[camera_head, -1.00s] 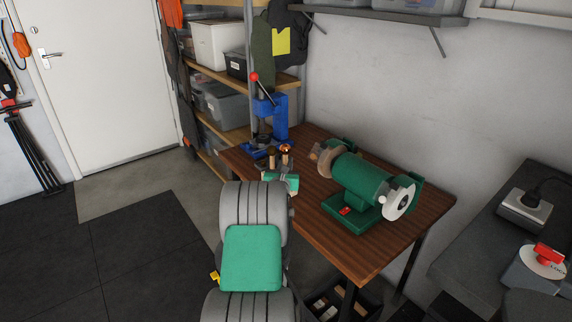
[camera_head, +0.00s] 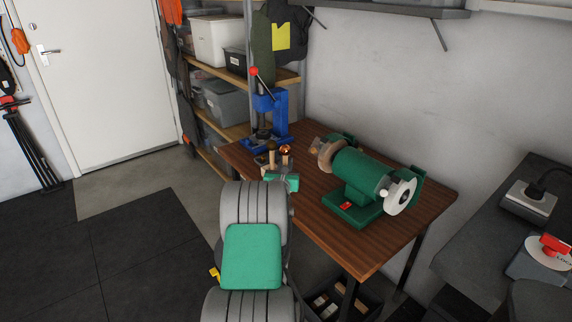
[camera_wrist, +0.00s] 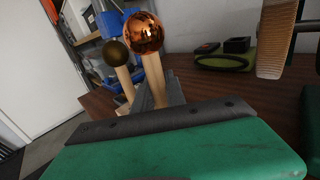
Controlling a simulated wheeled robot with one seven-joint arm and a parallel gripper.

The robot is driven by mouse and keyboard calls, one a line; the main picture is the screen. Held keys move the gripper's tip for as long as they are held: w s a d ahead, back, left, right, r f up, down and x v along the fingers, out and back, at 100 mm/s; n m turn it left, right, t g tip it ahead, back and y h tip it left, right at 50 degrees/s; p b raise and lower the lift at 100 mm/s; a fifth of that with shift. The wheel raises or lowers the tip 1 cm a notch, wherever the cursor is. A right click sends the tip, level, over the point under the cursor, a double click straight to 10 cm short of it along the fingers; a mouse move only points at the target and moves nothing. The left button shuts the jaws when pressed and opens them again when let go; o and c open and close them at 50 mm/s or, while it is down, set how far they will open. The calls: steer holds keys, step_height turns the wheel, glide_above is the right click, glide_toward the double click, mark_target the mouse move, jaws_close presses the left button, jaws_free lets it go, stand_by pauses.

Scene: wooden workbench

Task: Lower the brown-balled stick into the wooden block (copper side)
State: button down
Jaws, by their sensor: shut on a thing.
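A pale wooden stick with a shiny copper-brown ball (camera_wrist: 144,33) stands between the dark fingers of my gripper (camera_wrist: 162,92), which are shut on it. In the head view its ball (camera_head: 285,149) shows above my green gripper housing. A second pale stick with a duller, dark brown ball (camera_wrist: 117,52) stands just left of it; this ball shows in the head view too (camera_head: 271,145). Pale wood, apparently the wooden block (camera_head: 262,160), shows low beside the sticks. The lower stick ends and any holes are hidden behind my gripper.
A green bench grinder (camera_head: 362,183) stands right of my gripper on the wooden workbench (camera_head: 320,229). A blue press (camera_head: 271,117) stands behind the sticks at the bench's far left. Bare bench top lies in front of the grinder.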

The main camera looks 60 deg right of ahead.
steer(key=shift+f+b, duration=0.55)
steer(key=shift+f, duration=0.3)
steer(key=c, duration=1.3)
jaws_free()
steer(key=shift+a, duration=0.1)
